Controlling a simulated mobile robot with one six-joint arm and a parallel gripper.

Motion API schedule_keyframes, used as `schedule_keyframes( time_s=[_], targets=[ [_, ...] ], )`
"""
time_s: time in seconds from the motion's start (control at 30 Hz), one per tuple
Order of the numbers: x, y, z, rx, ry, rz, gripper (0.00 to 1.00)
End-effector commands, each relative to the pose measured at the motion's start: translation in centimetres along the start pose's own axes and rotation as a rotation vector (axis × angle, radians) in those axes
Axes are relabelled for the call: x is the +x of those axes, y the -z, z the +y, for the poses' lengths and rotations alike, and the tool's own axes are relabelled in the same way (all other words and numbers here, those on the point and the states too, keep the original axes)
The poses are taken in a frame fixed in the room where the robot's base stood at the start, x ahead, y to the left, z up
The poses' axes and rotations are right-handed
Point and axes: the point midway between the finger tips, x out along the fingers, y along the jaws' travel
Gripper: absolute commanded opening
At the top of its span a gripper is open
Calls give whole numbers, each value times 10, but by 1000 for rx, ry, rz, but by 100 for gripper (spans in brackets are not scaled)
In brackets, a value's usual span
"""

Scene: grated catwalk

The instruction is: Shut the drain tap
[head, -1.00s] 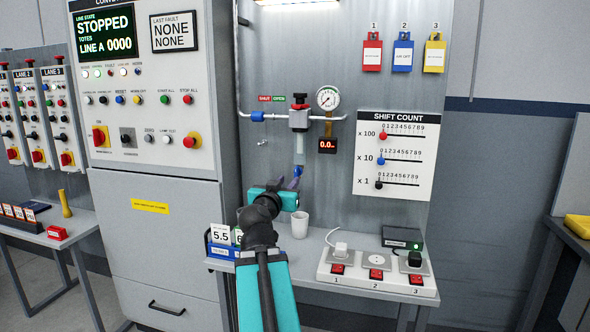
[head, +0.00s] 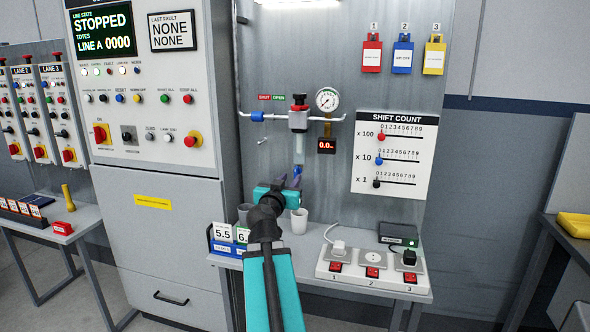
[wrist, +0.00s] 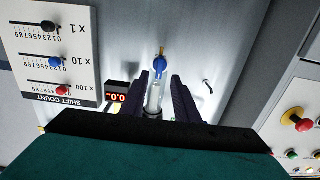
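The drain tap (wrist: 160,65) is a small blue part with a brass-coloured outlet, at the end of the clear filter bowl (wrist: 155,96) in the upside-down wrist view. In the head view the bowl (head: 299,150) hangs under the grey and red regulator (head: 299,118) on the back panel, and my gripper mostly hides the tap. My gripper (wrist: 161,80) has its two dark fingers apart, one on each side of the bowl's end, with the tap just beyond the tips. I cannot tell whether either finger touches it. In the head view my gripper (head: 292,178) is below the bowl.
A pressure gauge (head: 327,99) and a red display (head: 327,146) are right of the regulator. The shift count board (head: 398,152) is farther right. A pale cup (head: 299,221), number cards (head: 223,233) and a switched socket strip (head: 371,270) are on the bench below.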

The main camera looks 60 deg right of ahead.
Motion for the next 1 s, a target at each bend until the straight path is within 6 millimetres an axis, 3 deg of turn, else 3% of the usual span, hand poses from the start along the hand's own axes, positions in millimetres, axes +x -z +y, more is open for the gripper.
schedule_keyframes(
  time_s=[0.53,1.0],
  targets=[
    [49,0,-1,0,2,-1,28],
    [56,0,-1,0,2,0,28]
  ],
)
